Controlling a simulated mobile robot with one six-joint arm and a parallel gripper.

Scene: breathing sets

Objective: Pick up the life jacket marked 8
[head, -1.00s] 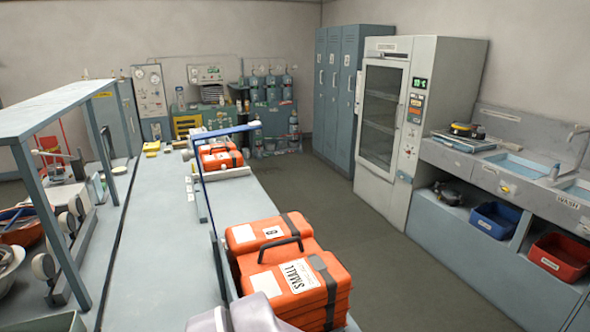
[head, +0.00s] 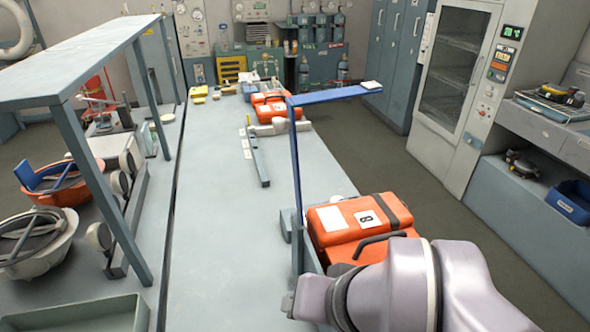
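The orange life jacket (head: 345,212) with a white label bearing an 8 lies on the grey bench, right of a blue upright post. It has a dark strap, a second white patch and a dark handle at its front. My lilac arm (head: 400,285) stands in front of it and hides its near part, which carried a "SMALL" label earlier. My gripper's fingers do not show; only arm links are in view.
More orange jackets (head: 272,104) lie farther along the bench. A blue overhead bar (head: 330,95) juts right from the post. A shelf frame (head: 90,55) with bowls stands left. Open floor lies right.

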